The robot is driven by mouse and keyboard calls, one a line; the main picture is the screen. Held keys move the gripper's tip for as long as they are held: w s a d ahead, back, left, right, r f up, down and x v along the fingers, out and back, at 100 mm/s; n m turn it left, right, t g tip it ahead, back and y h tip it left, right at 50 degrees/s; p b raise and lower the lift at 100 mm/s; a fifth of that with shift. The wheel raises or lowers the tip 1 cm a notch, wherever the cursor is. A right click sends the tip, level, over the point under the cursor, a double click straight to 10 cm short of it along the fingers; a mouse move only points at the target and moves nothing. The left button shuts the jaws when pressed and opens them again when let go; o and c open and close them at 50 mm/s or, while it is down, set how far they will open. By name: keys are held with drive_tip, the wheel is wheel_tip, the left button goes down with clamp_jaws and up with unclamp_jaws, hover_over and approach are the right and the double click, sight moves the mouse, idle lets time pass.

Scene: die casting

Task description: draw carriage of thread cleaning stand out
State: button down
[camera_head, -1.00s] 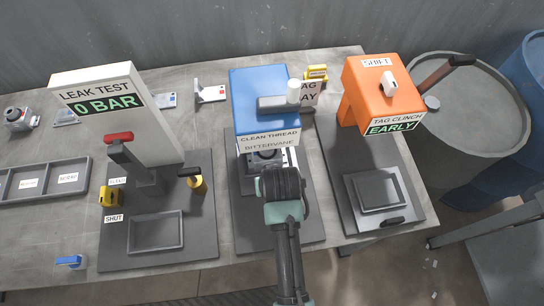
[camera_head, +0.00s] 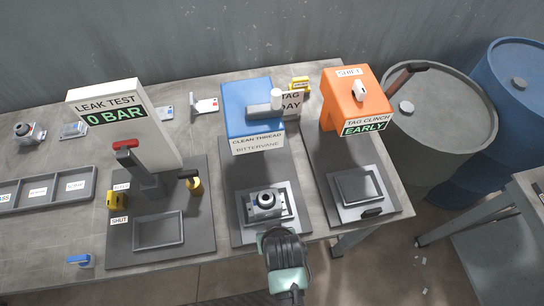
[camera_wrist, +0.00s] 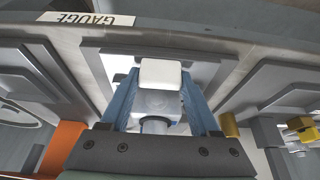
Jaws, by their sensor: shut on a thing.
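The thread cleaning stand (camera_head: 251,110) has a blue top and a label reading CLEAN THREAD. Its grey carriage (camera_head: 290,213) sits at the front of the dark base, clear of the blue top. A metal casting (camera_head: 266,203) with a round dark port rests upright on it. My gripper (camera_head: 276,234) is at the carriage's front edge and hides its handle there. In the wrist view my gripper (camera_wrist: 160,80) has its blue fingers on both sides of a pale block (camera_wrist: 160,73), seemingly the carriage's handle.
The leak test stand (camera_head: 120,115) with its red-tipped lever is on the left. The orange tag clinch stand (camera_head: 355,100) is on the right with its own carriage (camera_head: 345,210). A grey drum (camera_head: 440,120) stands beyond the table's right end.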

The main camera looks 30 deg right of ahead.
drive_tip(key=shift+s+a+f, duration=0.1)
drive_tip(key=shift+s, duration=0.1)
drive_tip(key=shift+c, duration=0.6)
unclamp_jaws()
drive_tip(key=v, duration=1.3)
drive_tip(key=shift+w, duration=0.1)
